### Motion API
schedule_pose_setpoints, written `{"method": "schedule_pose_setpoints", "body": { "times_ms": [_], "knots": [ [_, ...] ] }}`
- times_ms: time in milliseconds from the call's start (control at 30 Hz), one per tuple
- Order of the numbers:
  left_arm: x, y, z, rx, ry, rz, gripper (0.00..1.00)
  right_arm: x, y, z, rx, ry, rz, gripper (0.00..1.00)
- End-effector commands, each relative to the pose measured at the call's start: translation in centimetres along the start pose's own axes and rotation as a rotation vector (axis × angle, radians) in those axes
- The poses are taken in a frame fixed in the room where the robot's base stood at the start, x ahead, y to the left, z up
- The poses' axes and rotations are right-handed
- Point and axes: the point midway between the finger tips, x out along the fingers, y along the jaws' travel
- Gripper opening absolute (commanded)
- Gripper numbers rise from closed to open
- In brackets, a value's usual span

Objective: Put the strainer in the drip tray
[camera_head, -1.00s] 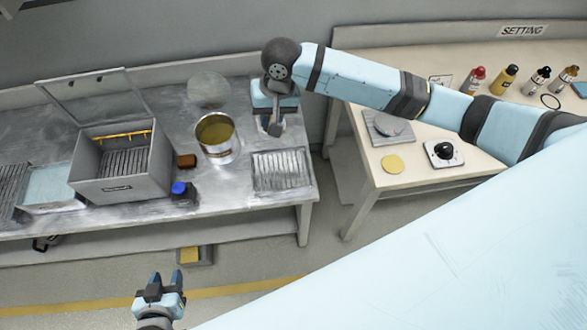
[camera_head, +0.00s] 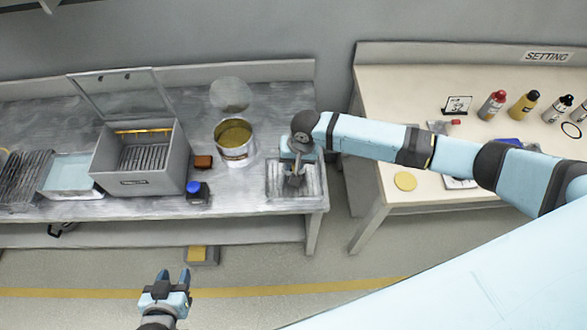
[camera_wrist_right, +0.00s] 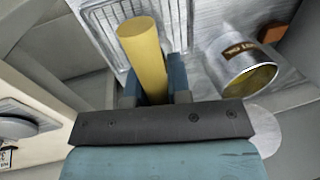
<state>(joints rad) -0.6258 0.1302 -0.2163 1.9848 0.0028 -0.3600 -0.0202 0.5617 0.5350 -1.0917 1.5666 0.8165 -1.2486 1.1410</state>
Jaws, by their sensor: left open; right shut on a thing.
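The drip tray (camera_head: 315,187) is a ribbed grey metal tray at the right end of the metal bench; its ribs also show in the right wrist view (camera_wrist_right: 97,18). My right gripper (camera_head: 296,178) is over the tray, partly covering it. It is shut on a yellow cylinder (camera_wrist_right: 143,48), seemingly the strainer's handle. The strainer's mesh end cannot be made out, and I cannot tell whether it touches the tray. My left gripper (camera_head: 173,280) is open and empty, low in front of the bench.
An open can (camera_head: 235,150) with yellowish contents stands left of the tray. Further left are a brown block (camera_head: 203,162), a blue-capped jar (camera_head: 197,193) and an open-lidded grey box (camera_head: 140,165). A pale table (camera_head: 420,80) with bottles stands right, across a gap.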

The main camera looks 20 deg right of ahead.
Motion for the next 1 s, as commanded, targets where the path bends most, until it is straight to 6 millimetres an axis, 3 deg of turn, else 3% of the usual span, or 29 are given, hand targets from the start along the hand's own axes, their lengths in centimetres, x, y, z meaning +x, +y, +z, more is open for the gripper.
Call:
{"method": "schedule_pose_setpoints", "body": {
  "times_ms": [167,433,767,800,900,1000],
  "knots": [
    [-0.1,0.0,0.1,-0.001,-0.003,0.000,0.43,0.8,0.1,-0.1,0.000,0.001,-0.001,0.00],
    [-0.2,0.0,-0.1,-0.001,-0.002,-0.001,0.43,3.9,0.7,0.0,-0.001,0.002,-0.002,0.00],
    [0.0,-0.1,-0.4,0.001,0.005,-0.003,0.43,4.2,0.8,0.0,-0.001,0.002,-0.003,0.00],
    [0.0,-0.1,-0.5,0.001,0.005,-0.003,0.43,4.4,0.8,0.1,0.000,0.000,-0.001,0.20],
    [0.1,-0.2,-0.5,0.001,0.006,-0.003,0.43,4.4,0.8,0.0,0.000,0.000,-0.001,0.43],
    [0.0,-0.2,-0.5,0.001,0.006,-0.003,0.43,4.4,0.8,0.1,0.000,0.000,-0.001,0.44]
  ]
}}
